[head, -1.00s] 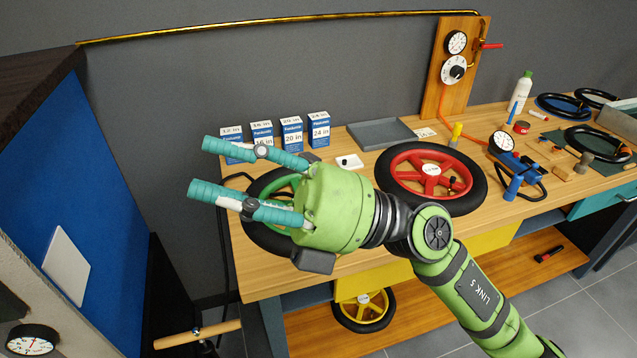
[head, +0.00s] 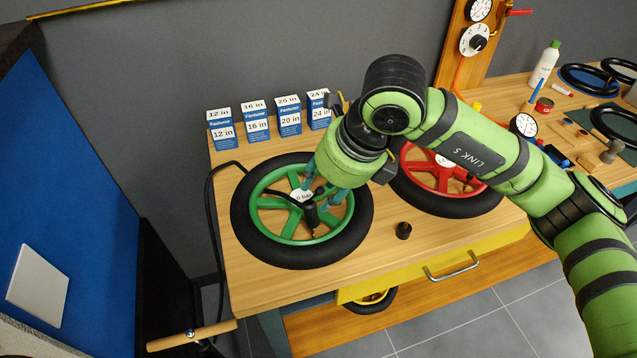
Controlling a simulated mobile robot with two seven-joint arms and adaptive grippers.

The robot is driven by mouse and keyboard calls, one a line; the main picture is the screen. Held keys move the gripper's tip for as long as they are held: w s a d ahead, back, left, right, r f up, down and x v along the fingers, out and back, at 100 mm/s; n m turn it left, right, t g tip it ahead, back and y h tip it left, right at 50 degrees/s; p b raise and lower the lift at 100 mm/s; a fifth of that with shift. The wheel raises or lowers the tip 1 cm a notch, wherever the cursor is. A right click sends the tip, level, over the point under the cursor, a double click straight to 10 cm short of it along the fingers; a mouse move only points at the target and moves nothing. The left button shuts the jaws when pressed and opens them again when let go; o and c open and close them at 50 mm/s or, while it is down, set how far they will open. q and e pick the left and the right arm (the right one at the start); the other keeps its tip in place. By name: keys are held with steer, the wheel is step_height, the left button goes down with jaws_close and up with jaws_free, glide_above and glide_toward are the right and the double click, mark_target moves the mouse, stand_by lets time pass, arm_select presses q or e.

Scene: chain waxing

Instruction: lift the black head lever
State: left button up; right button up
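A green-spoked wheel with a black tyre (head: 247,238) lies flat on the workbench. A small black pump head (head: 311,214) stands at the wheel's valve, inside the rim, with a black hose (head: 207,195) leading off left. Its lever cannot be told apart clearly. My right gripper (head: 322,190) points down over the wheel, its teal fingers apart on either side near the pump head. The fingers are partly hidden by the gripper's green body, and contact cannot be told. My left gripper is not in view.
Blue tyre boxes (head: 256,128) stand behind. A wooden pump handle (head: 190,336) is at lower left. The bench's front left is clear.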

mark_target(317, 191)
steer(key=x, duration=0.2)
steer(key=shift+w+f, duration=0.2)
steer(key=shift+w, duration=0.15)
steer(key=shift+a+f+p, duration=0.15)
steer(key=shift+f+p, duration=0.15)
steer(key=shift+f, duration=0.05)
jaws_close()
steer(key=shift+w+a+g+h+b, duration=0.2)
steer(key=shift+g+h+b, duration=0.1)
steer(key=shift+g+b, duration=0.1)
steer(key=shift+w+a+r+g+h, duration=0.15)
steer(key=shift+g+h, duration=0.35)
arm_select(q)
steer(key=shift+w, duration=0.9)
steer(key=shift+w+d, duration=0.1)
arm_select(e)
jaws_free()
